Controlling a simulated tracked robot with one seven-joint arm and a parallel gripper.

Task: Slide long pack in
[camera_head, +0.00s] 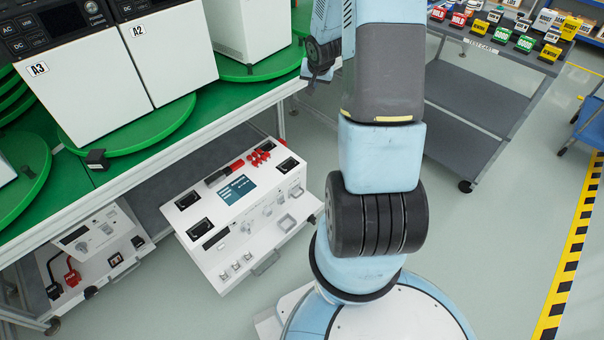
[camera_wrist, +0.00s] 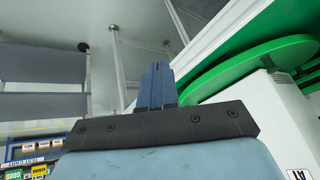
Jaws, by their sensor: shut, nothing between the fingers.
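No thing in view is plainly marked as the long pack, and I cannot tell which one it is. A white instrument box (camera_head: 245,215) with a small blue screen, black sockets, red plugs and handles sits low beside the bench, partly out from under it. White cabinets marked A3 (camera_head: 85,85) and A2 (camera_head: 167,50) stand on green turntables. A third white cabinet (camera_head: 245,30) stands behind them; part of a cabinet with a label shows in the wrist view (camera_wrist: 285,120). My gripper (camera_wrist: 157,68) is shut and empty, in the air beside the bench edge.
The green-topped bench (camera_head: 240,88) has a white edge rail. A second white unit (camera_head: 95,235) with red and black plugs sits on the lower shelf.

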